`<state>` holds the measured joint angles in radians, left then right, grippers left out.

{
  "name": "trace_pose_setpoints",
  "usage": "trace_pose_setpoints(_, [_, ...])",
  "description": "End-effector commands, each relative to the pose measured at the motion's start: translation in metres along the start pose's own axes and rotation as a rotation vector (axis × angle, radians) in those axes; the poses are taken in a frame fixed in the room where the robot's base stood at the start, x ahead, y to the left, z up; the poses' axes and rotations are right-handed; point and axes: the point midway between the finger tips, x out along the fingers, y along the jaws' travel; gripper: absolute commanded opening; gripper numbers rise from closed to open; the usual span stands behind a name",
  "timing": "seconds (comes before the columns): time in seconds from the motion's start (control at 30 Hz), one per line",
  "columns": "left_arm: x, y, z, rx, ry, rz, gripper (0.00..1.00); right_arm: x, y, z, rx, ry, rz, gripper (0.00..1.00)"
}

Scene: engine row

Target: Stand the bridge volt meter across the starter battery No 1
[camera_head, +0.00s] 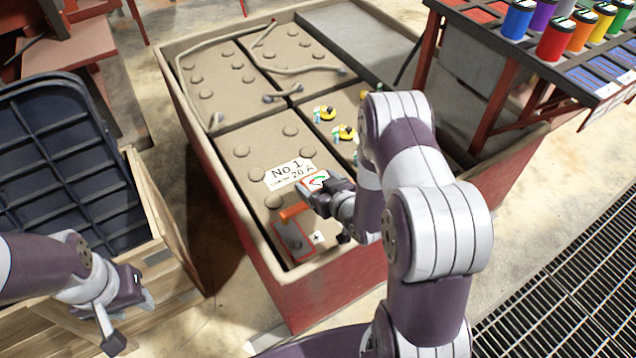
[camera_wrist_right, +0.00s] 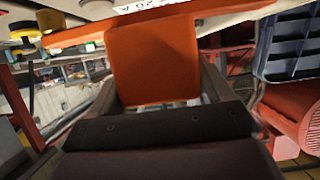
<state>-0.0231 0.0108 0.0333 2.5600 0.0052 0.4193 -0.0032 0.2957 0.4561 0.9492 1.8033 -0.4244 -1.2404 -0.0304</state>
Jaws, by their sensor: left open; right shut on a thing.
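The bridge volt meter (camera_head: 317,181) has a white dial with a red and green arc, and an orange bar (camera_head: 295,211). My right gripper (camera_head: 328,200) is shut on it over the near part of starter battery No 1 (camera_head: 240,155), a tan block with round caps and a "No 1" label. In the right wrist view the meter's orange body (camera_wrist_right: 152,60) fills the space between the fingers. I cannot tell whether the meter touches the battery. My left gripper (camera_head: 125,318) is open and empty at the lower left, away from the battery.
A red-sided box (camera_head: 310,302) holds the batteries. Yellow-topped parts (camera_head: 345,132) stand right of No 1. A dark bin (camera_head: 60,150) is left; a rack with colored cups (camera_head: 556,40) is right.

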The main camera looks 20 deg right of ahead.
Motion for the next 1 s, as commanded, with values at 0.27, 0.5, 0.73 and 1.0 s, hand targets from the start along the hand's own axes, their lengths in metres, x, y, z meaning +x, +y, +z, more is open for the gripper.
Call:
trace_pose_setpoints(0.27, [-0.0012, 0.0, -0.0001, 0.0, 0.0, 0.0, 0.43, 0.0, 0.0001, -0.0008, -0.001, 0.002, 0.0, 0.36])
trace_pose_setpoints(0.5, [-0.0029, 0.0, -0.0004, 0.0, 0.0, 0.0, 0.43, -0.0003, 0.0001, -0.0014, 0.0, 0.001, 0.0, 0.36])
trace_pose_setpoints(0.73, [-0.0029, 0.0, -0.0004, 0.0, 0.0, 0.0, 0.43, -0.0001, 0.0, -0.0006, 0.0, 0.001, 0.0, 0.36])
trace_pose_setpoints(1.0, [0.0013, 0.0, 0.0002, 0.0, 0.0, 0.0, 0.43, 0.0018, 0.0, 0.0041, 0.0, 0.001, 0.0, 0.36])
